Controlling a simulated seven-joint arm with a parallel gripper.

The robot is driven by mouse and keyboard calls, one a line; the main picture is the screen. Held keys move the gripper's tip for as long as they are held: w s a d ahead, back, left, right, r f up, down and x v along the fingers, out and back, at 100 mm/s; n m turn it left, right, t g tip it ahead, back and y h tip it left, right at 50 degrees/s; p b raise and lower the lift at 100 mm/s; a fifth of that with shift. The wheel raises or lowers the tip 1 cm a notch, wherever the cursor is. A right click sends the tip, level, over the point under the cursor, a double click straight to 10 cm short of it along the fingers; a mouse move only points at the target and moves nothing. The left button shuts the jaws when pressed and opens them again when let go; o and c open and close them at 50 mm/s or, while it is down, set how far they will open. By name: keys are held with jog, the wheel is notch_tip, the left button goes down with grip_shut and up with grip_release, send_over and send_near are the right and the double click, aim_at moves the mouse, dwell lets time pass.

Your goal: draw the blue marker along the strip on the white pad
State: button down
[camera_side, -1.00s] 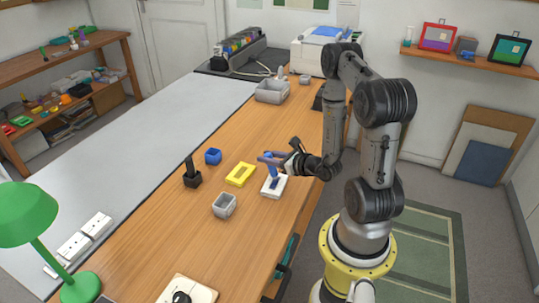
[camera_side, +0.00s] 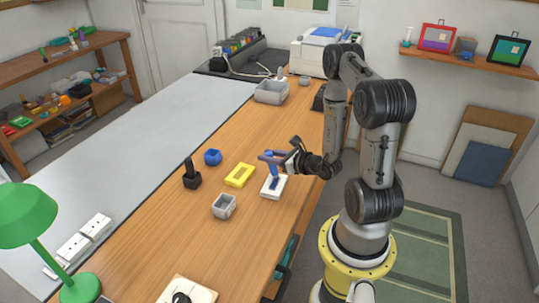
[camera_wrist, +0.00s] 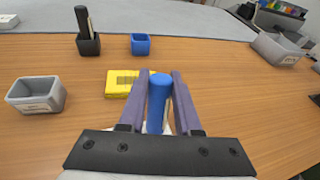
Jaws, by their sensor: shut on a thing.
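The blue marker is upright between the purple fingers of my gripper (camera_side: 262,157), which are shut on it. The marker (camera_side: 275,173) stands over the white pad (camera_side: 282,187) near the table's right edge. A dark strip shows on the pad below and beside the marker. I cannot tell whether the tip touches the pad. In the wrist view the blue marker (camera_wrist: 158,98) is between the two fingers of my gripper (camera_wrist: 161,77). There its tip and nearly all of the pad are hidden by the gripper.
A grey cup (camera_side: 224,206), a blue cup (camera_side: 212,157) and a black holder (camera_side: 192,180) with a dark upright item stand farther left. A grey bin (camera_side: 271,92) stands at the far end. Bare wood lies between them.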

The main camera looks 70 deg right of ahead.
jog(key=shift+a, duration=0.1)
jog(key=shift+r, duration=3.5)
